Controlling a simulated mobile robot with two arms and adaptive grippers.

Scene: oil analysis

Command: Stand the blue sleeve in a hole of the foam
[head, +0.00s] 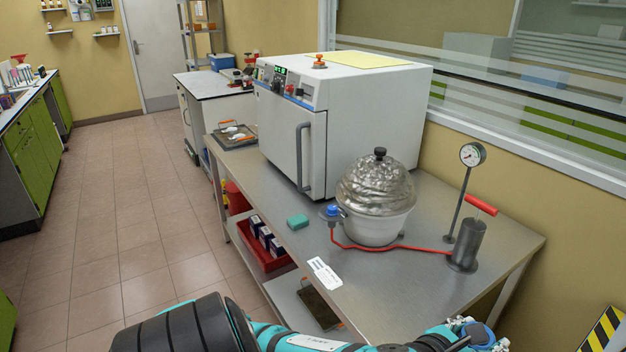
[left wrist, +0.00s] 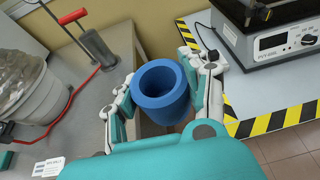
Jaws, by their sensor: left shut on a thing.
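The blue sleeve (left wrist: 160,92) is a thick-walled cylinder with its round open end facing the left wrist camera. My left gripper (left wrist: 164,84) is shut on it, one finger at each side. In the head view the left gripper (head: 482,333) is at the bottom right, and part of the blue sleeve (head: 484,337) shows between its fingers. The sleeve is in the air beside the steel table's front end. No foam with holes can be made out in either view. My right gripper is in neither view.
The steel table (head: 385,290) bears a white oven (head: 375,105), a foil-covered dome (head: 376,190), a hand pump (head: 467,245) with a red hose, a gauge (head: 472,155) and a green block (head: 298,222). A striped-edge table (left wrist: 262,100) with an instrument (left wrist: 280,45) stands to the right.

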